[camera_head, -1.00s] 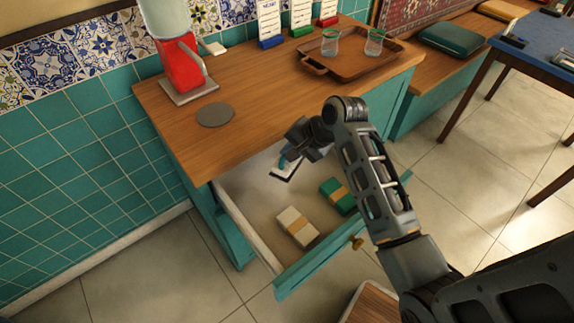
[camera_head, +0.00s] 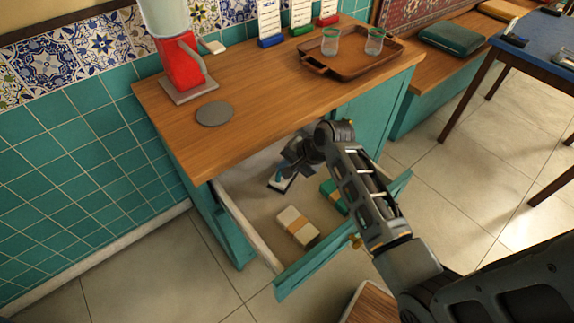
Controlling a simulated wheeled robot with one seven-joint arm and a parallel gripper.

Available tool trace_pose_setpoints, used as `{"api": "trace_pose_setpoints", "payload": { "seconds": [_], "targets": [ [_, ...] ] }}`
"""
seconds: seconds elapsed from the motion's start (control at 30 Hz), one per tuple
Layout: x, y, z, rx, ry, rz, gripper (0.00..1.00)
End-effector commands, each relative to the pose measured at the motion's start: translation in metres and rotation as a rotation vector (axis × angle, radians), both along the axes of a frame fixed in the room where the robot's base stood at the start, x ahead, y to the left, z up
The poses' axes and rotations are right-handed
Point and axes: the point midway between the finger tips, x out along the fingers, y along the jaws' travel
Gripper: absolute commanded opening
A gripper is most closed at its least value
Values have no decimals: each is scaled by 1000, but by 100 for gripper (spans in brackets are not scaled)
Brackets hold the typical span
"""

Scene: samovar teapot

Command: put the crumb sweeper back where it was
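The crumb sweeper (camera_head: 278,184) is a small dark and pale piece with a blue part, seen at the end of my gripper (camera_head: 287,170) inside the open drawer. My gripper points down into the back part of the drawer (camera_head: 240,218) and its fingers appear closed around the sweeper's blue part. The sweeper is low, near the drawer floor; I cannot tell whether it touches it. My arm hides part of the drawer's right side.
In the drawer lie a cream banded bundle (camera_head: 297,227) and a green banded bundle (camera_head: 331,194), partly covered by my arm. On the counter (camera_head: 255,95) are a grey disc (camera_head: 215,113), a red grinder-like machine (camera_head: 180,65) and a wooden tray (camera_head: 352,61) with two glasses.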

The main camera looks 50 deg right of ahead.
Motion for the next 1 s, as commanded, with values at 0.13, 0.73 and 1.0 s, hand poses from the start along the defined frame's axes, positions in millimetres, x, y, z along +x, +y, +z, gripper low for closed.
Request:
{"api": "trace_pose_setpoints", "payload": {
  "seconds": [0.13, 0.73, 1.0],
  "targets": [
    [0, 0, -2, 1, 1, 1, 24],
    [-7, -1, 13, -1, -1, -1, 41],
    [-37, -4, 58, -1, -1, -1, 41]
  ]
}}
